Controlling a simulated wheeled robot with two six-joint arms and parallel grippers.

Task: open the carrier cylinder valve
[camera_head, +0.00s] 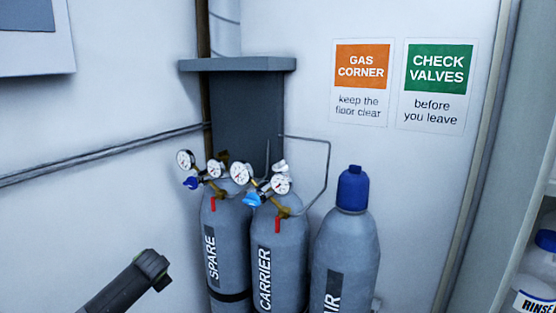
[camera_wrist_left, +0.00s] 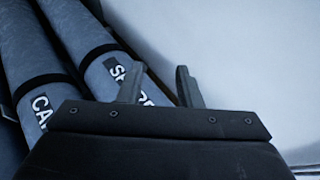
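The carrier cylinder (camera_head: 281,285) is grey with the label CARRIER and stands in the middle of the row in the head view. At its top are a brass fitting (camera_head: 284,211), a red lever (camera_head: 277,225) hanging down, a blue knob (camera_head: 252,199) and two round gauges. Part of the carrier cylinder also shows in the left wrist view (camera_wrist_left: 20,60), at the left edge; its top is out of that view. My left gripper (camera_wrist_left: 158,86) is open and empty, its fingers in front of the spare cylinder and the wall. My right gripper is in neither view.
The spare cylinder (camera_head: 224,240), with a similar red lever (camera_head: 213,204), stands left of the carrier. A blue-capped AIR cylinder (camera_head: 346,250) stands to the right. A grey bracket (camera_head: 238,64) and thin pipes (camera_head: 328,165) are behind and above. Shelves are at far right.

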